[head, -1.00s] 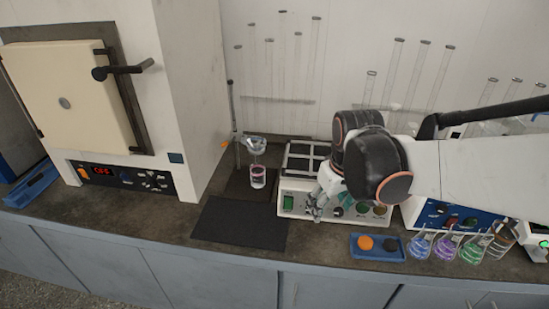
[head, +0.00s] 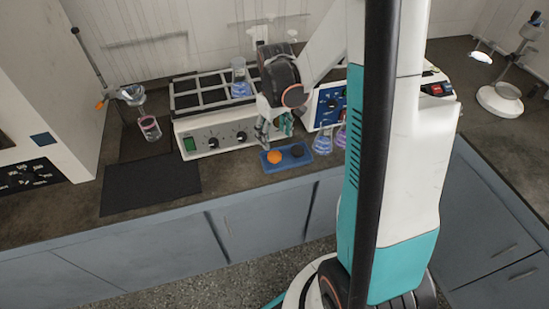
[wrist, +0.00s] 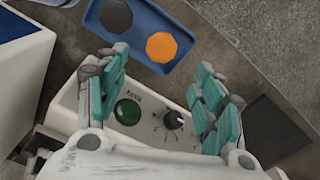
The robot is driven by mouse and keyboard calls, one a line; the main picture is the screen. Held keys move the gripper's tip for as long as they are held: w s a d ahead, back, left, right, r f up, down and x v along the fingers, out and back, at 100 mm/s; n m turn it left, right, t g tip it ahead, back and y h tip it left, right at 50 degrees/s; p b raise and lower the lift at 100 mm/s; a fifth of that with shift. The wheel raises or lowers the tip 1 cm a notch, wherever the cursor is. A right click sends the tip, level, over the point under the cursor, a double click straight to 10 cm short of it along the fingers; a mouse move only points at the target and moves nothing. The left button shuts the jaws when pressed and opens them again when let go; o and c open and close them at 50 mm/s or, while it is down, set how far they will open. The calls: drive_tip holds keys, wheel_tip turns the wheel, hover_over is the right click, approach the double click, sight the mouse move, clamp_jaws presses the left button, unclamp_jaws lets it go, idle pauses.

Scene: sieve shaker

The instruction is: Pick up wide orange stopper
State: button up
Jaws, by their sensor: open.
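The wide orange stopper (head: 274,157) lies in a small blue tray (head: 270,169) near the front edge of the counter. It shows as an orange, many-sided disc in the wrist view (wrist: 161,47). A black stopper (head: 297,151) lies beside it in the same tray, and also shows in the wrist view (wrist: 116,16). My gripper (head: 272,136) is open and empty, above the front of the white shaker and just behind the tray. In the wrist view its teal fingers (wrist: 158,86) are spread apart, with the orange stopper beyond the gap between them.
The white shaker (head: 205,137) with a rack top stands behind the tray, holding a flask (head: 240,80) of blue liquid. More flasks (head: 322,142) stand right of the tray. A dark mat (head: 150,185) lies to the left.

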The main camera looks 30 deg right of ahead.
sight(275, 155)
wheel_tip(275, 155, down, 9)
drive_tip(key=b, duration=0.3)
drive_tip(key=shift+s+r+b, duration=0.1)
drive_tip(key=shift+r+b, duration=0.05)
drive_tip(key=shift+b, duration=0.15)
drive_tip(key=shift+r, duration=0.1)
drive_tip(key=c, duration=1)
